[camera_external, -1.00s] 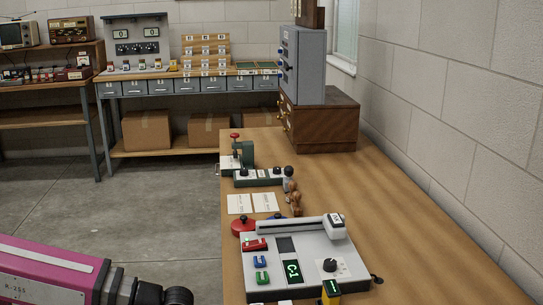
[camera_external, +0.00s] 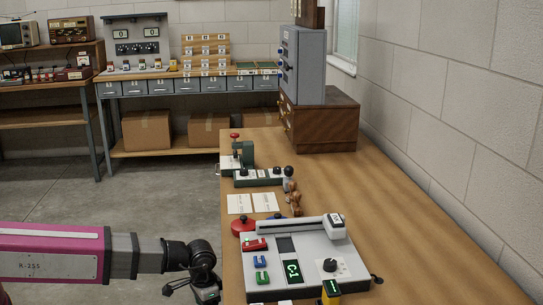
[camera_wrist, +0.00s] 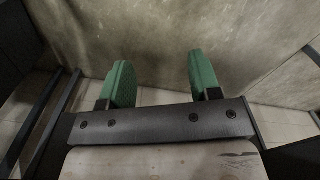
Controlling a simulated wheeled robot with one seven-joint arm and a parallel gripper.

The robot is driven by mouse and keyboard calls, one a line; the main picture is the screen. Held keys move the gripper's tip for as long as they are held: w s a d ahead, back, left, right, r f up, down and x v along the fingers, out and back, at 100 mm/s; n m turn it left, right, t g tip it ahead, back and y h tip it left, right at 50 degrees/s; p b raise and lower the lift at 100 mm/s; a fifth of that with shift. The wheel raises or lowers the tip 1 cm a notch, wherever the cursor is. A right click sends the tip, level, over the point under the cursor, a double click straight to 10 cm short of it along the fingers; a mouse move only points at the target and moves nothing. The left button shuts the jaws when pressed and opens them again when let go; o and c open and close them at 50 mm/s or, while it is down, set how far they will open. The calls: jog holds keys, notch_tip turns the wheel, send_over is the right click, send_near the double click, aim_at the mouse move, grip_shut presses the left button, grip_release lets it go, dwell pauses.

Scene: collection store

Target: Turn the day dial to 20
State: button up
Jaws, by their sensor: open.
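A black round knob (camera_external: 330,265) sits on a pale plate at the right of a grey device (camera_external: 310,252) on the wooden table. A low green device with dark knobs (camera_external: 262,175) stands farther back; its markings are too small to read. I cannot tell which of these is the day dial. My gripper (camera_external: 207,293) hangs left of the table edge, apart from both devices. In the wrist view its two green finger pads (camera_wrist: 160,82) are spread apart with nothing between them, over grey floor.
The grey device also carries a display reading C-1 (camera_external: 292,271) and red, blue and green parts. A red round object (camera_external: 243,226), white cards (camera_external: 252,203) and a small wooden figure (camera_external: 295,198) lie behind it. The table's right side is clear.

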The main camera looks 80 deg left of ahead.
jog(key=s+a+r+n, duration=0.1)
jog(key=a+r+n, duration=0.2)
jog(key=a, duration=1.2)
jog(key=a+r+n, duration=0.2)
jog(key=a+n, duration=0.2)
jog(key=a, duration=1)
jog(key=a+r+n+t+y, duration=0.1)
jog(key=a+r+y, duration=0.1)
jog(key=a+r, duration=2.35)
notch_tip(320, 180, up, 3)
jog(key=n+g+h, duration=0.1)
jog(key=n+h, duration=0.1)
jog(key=n, duration=0.3)
send_over(244, 170)
notch_tip(244, 170, down, 10)
jog(key=shift+a+f, duration=0.1)
jog(key=shift+f, duration=0.1)
jog(key=c, duration=0.9)
